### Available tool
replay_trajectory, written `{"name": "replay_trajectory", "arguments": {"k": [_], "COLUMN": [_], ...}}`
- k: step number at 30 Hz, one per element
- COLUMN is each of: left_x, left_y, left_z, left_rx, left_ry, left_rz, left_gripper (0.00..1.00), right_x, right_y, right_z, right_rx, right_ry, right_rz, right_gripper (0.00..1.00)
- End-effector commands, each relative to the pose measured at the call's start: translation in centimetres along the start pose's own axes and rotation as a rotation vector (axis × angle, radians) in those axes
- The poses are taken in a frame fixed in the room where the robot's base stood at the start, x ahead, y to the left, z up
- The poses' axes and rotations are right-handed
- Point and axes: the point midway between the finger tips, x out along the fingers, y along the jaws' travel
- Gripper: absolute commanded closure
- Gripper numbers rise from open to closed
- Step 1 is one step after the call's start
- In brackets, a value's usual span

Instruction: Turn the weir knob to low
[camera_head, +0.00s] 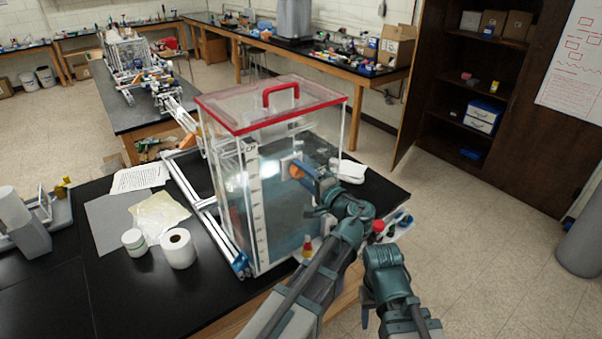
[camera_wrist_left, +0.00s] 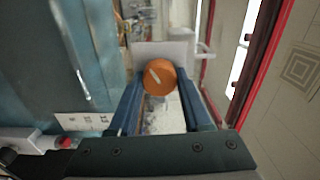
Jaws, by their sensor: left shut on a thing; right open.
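The orange weir knob (camera_head: 296,171) is on the side of the clear tank (camera_head: 262,215), on a pale mount. My left gripper (camera_head: 307,177) reaches in from the right and is shut on the knob. In the left wrist view the round knob (camera_wrist_left: 160,78) sits between the tips of the two blue fingers (camera_wrist_left: 161,98). A short slanted white mark shows on its face. A small label plate (camera_wrist_left: 85,121) with dark marks is at lower left there; I cannot read it. My right arm shows at lower right in the head view, but its fingers do not.
The tank has a red-rimmed lid with a red handle (camera_head: 280,91) and holds bluish water. A paper roll (camera_head: 178,248), a white jar (camera_head: 134,242) and papers lie left of the tank. A red-capped item (camera_head: 378,226) is close to my left arm.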

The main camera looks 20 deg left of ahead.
Motion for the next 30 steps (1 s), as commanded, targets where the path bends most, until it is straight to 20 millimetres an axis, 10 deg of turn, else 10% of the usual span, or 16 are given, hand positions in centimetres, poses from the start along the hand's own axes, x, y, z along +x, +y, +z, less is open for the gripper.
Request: {"name": "replay_trajectory", "arguments": {"k": [30], "left_x": [-0.10], "left_y": [-0.01], "left_z": [0.28], "left_rx": [-0.969], "left_ry": [-0.005], "left_rz": [0.005], "left_gripper": [1.00], "right_x": [-0.15], "right_y": [0.01], "right_z": [0.01], "right_rx": [0.000], "right_ry": [0.000], "right_rz": [0.000], "right_gripper": [0.50]}}
